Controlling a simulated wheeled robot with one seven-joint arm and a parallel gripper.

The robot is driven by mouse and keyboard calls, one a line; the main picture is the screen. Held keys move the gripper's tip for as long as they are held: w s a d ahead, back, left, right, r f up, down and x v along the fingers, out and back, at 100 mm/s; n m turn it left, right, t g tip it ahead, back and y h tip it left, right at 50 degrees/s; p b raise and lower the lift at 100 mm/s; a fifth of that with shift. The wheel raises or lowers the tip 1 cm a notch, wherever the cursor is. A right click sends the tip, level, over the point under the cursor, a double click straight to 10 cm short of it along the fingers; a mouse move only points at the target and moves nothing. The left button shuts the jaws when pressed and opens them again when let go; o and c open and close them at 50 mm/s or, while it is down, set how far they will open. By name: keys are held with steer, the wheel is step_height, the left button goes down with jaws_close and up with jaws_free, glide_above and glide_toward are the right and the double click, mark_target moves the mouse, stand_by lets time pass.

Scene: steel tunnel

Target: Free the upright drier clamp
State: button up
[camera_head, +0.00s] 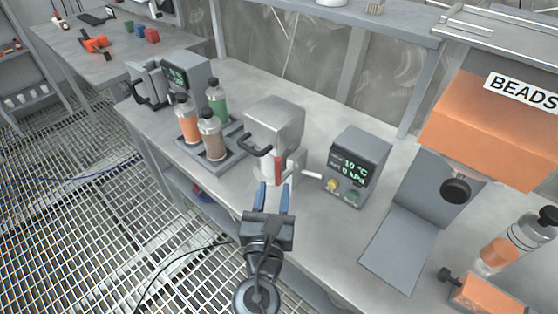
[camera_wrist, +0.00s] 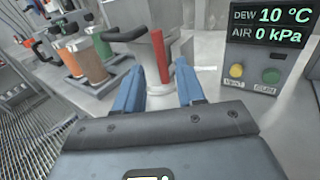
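The drier (camera_head: 273,124) is a grey boxy unit on the bench with a black handle (camera_head: 256,151) on its front left. A red clamp lever (camera_head: 278,168) stands upright at its front. The lever also shows in the wrist view (camera_wrist: 160,57). My gripper (camera_head: 274,186) has blue fingers, spread apart and empty. It is in front of the lever, which appears between the fingertips in the wrist view (camera_wrist: 160,76). I see no contact, and cannot tell whether the lever is inside the fingers' reach. A white-tipped lever (camera_head: 312,174) sticks out at the drier's right.
A control box (camera_head: 359,160) right of the drier reads dew 10 °C, air 0 kPa. It has a yellow vent button (camera_wrist: 236,71) and a green one. A bottle tray (camera_head: 216,163) stands left. An orange BEADS hopper (camera_head: 490,125) overhangs the right. A grey sloped plate (camera_head: 402,247) is below.

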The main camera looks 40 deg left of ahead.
mark_target(277, 172)
steer(key=x, duration=0.7)
steer(key=shift+w+b, duration=0.15)
steer(key=shift+b, duration=0.2)
steer(key=shift+c, duration=0.3)
jaws_close()
steer(key=shift+f, duration=0.1)
